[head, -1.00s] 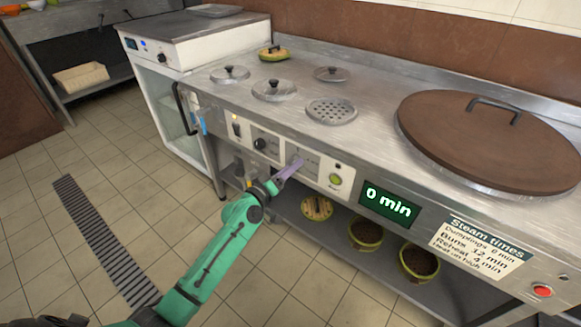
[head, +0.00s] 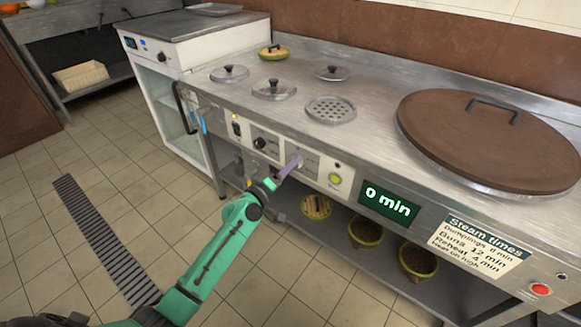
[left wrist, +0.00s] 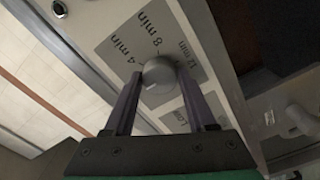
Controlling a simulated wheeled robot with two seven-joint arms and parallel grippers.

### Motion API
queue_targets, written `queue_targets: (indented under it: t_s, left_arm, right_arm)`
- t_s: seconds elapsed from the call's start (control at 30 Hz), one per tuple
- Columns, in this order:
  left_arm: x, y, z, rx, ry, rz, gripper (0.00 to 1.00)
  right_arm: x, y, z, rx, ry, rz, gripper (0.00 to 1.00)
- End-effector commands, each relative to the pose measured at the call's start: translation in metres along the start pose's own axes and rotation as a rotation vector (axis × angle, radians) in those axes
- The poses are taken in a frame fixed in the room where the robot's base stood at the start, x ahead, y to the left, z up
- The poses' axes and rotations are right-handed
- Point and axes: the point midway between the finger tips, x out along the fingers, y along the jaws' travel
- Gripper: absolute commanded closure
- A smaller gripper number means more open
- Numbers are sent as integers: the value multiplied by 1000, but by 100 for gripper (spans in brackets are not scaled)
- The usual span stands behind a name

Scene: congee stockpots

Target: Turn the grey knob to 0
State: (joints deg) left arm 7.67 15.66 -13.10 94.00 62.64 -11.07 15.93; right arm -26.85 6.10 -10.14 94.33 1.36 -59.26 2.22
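The grey knob (left wrist: 158,74) is round and sits on a grey dial plate (left wrist: 150,50) printed 4 min, 8 min and 12 min in the left wrist view. My left gripper (left wrist: 160,80) is open, with one finger on each side of the knob; gaps show between the fingers and the knob. A 0 mark is not visible there. In the head view my left gripper (head: 296,163) reaches the front panel and largely hides the knob. The green display (head: 388,204) beside it reads 0 min. My right gripper is not in view.
A black knob (head: 260,143) is left of the gripper and a green button (head: 335,179) right of it. A red button (head: 541,289) is at the far right. The counter holds a large brown lid (head: 490,140). Bowls (head: 418,262) stand on the shelf below.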

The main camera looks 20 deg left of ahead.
Motion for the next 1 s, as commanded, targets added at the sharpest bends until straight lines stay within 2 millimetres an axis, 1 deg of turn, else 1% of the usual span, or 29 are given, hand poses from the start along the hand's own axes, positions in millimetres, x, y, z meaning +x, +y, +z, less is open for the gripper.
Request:
queue_targets:
  t_s: [0.03, 0.07, 0.37, 0.47, 0.57, 0.67, 0.73, 0.8, 0.83, 0.9, 1.0]
  left_arm:
    - [0, -2, 2, -3, -3, -3, 25]
    - [0, -2, 2, -2, -3, -3, 15]
    - [0, 0, 0, 1, -1, -1, 15]
    - [-6, -1, 0, 1, -1, -2, 15]
    - [-22, -1, 0, 1, -1, -4, 15]
    - [-47, -2, 1, 4, -3, -5, 15]
    - [-69, -3, 2, 3, -5, -6, 15]
    - [-90, -3, 3, 4, -7, -5, 15]
    - [-99, -4, 3, 4, -6, -6, 15]
    - [-117, -3, 3, 4, -7, -5, 15]
    - [-135, -4, 2, 2, -4, -5, 15]
  right_arm:
    - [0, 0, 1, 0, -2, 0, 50]
    - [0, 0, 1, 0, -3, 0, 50]
    - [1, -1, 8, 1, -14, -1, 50]
    - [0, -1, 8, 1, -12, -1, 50]
    - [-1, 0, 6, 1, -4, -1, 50]
    - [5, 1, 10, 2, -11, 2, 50]
    - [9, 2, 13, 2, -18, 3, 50]
    - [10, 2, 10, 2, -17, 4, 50]
    - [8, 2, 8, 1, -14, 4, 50]
    - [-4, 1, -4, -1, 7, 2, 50]
    - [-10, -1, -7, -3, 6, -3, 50]
